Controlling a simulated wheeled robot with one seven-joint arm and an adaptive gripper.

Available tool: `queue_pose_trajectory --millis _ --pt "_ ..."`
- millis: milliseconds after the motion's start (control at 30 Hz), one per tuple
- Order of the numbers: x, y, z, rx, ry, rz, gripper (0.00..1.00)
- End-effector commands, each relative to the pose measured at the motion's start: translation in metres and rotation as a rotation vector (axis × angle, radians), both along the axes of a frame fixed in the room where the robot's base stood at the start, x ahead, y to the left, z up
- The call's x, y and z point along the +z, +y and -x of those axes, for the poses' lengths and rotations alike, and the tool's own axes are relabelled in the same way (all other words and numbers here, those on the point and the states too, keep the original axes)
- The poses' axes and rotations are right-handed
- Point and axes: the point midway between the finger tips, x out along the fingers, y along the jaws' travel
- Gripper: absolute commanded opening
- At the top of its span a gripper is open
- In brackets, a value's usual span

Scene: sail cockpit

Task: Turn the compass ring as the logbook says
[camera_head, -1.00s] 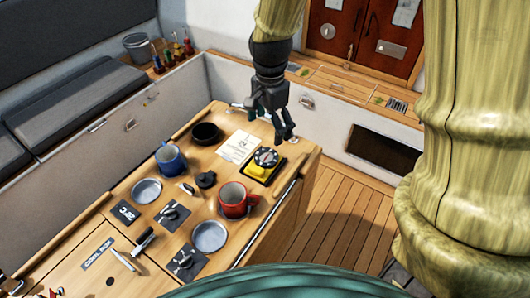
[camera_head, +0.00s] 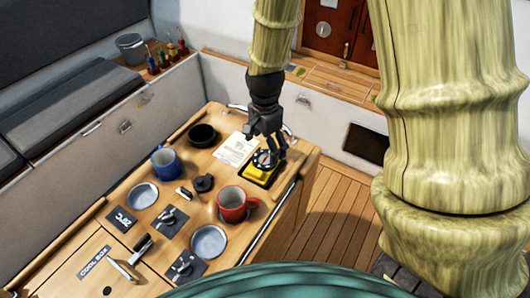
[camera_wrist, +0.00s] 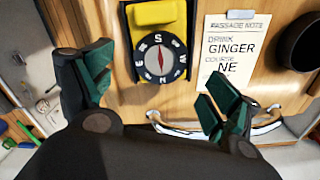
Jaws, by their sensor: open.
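In the wrist view the compass (camera_wrist: 160,54) shows a red needle and a ring with an S near the top. My gripper (camera_head: 269,147) is open just above the compass; in the wrist view its dark green fingers (camera_wrist: 155,90) stand apart, below the dial on either side, holding nothing. The note (camera_wrist: 230,50) reads "PASSAGE NOTE", "DRINK GINGER", "COURSE NE"; it also lies behind the compass in the head view (camera_head: 235,149).
A red mug (camera_head: 232,204), a blue mug (camera_head: 166,163), a black bowl (camera_head: 202,134) and plates (camera_head: 209,242) stand on the table. A metal rail (camera_wrist: 200,127) runs along the table's end close to my fingers. The wooden floor at the right is clear.

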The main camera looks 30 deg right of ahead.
Motion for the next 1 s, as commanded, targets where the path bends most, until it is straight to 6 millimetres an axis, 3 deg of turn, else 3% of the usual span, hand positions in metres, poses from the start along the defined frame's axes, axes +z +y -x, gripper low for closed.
queue_pose_trajectory --millis 433,900,1000 --pt "-0.038 0.001 0.000 0.002 0.002 0.000 0.89" --pt "-0.044 0.001 0.000 0.002 0.000 0.000 0.89" --pt "-0.044 0.001 0.000 0.002 0.000 0.000 0.73"
